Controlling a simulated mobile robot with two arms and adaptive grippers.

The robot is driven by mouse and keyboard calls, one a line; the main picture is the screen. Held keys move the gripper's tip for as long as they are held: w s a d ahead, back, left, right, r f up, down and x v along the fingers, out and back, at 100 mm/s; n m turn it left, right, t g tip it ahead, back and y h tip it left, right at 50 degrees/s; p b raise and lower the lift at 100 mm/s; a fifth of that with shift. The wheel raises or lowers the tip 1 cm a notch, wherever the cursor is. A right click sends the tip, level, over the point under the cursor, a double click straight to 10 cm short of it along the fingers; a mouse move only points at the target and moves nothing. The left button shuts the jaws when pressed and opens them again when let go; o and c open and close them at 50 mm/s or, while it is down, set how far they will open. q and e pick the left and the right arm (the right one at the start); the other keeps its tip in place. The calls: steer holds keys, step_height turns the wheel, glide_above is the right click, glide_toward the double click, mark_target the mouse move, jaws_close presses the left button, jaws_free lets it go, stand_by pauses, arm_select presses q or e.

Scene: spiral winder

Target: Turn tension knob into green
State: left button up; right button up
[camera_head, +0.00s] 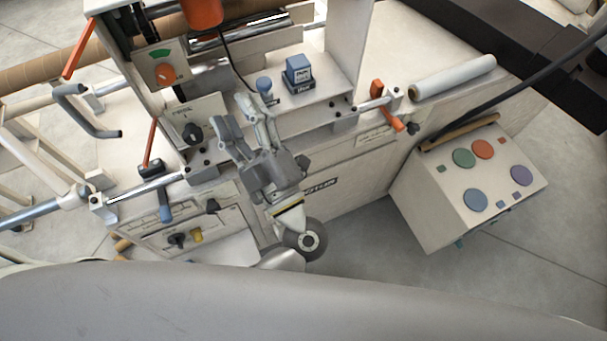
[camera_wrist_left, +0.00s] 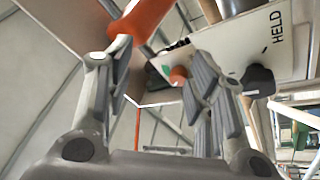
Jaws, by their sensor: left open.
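The tension knob (camera_head: 165,74) is orange and sits on a pale panel below a green arc (camera_head: 160,54) at the upper left in the head view. In the left wrist view the orange knob (camera_wrist_left: 178,75) shows small, beyond the fingers, with a bit of green beside it. My left gripper (camera_head: 236,112) is open and empty, right of and below the knob in the head view and clearly apart from it. In the left wrist view its fingers (camera_wrist_left: 155,85) stand spread. My right gripper is not in view.
A black knob (camera_head: 192,132) on a second panel lies between the gripper and the tension knob; it also shows near the HELD lettering (camera_wrist_left: 258,80). Orange levers (camera_head: 80,48) and a metal rail (camera_head: 140,190) flank the area. A button box (camera_head: 430,210) stands at right.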

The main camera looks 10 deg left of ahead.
arm_select(q)
steer(key=w+d+f+m+h, duration=0.1)
steer(key=d+f+m+h, duration=0.2)
steer(key=f+m+h, duration=0.2)
steer(key=w+d+f+m+h, duration=0.1)
steer(key=d+f+m+h, duration=0.2)
steer(key=f, duration=0.9)
steer(key=w+d+f+m+t+h+p, duration=0.1)
steer(key=d+f+m+h, duration=0.3)
steer(key=f+m+h, duration=0.4)
steer(key=shift+w+f+m, duration=0.3)
steer(key=shift+w+f, duration=0.05)
steer(key=shift+c, duration=1.4)
